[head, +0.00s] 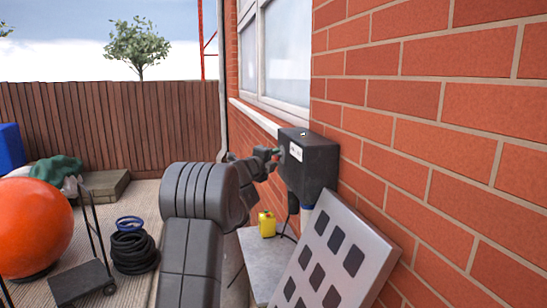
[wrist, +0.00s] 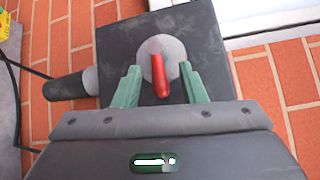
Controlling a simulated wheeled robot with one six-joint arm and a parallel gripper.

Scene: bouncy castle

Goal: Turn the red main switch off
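The dark grey switch box is fixed to the brick wall, seen in the head view (head: 312,165) and filling the upper middle of the wrist view (wrist: 115,55). In the wrist view, the red main switch (wrist: 160,76) is a red lever on a round grey plate (wrist: 175,52), slightly tilted in the picture. My gripper (wrist: 159,68) is open, its two green fingers on either side of the lever with gaps to both. In the head view my gripper (head: 268,158) is at the box's left face; the lever is hidden there.
A grey panel with dark squares (head: 345,250) leans below the box. A yellow canister (head: 267,224) stands on a grey surface beneath. An orange ball (head: 32,228), a hand truck (head: 85,280) and a coiled black hose (head: 134,250) are at left. The brick wall (head: 440,120) borders the right.

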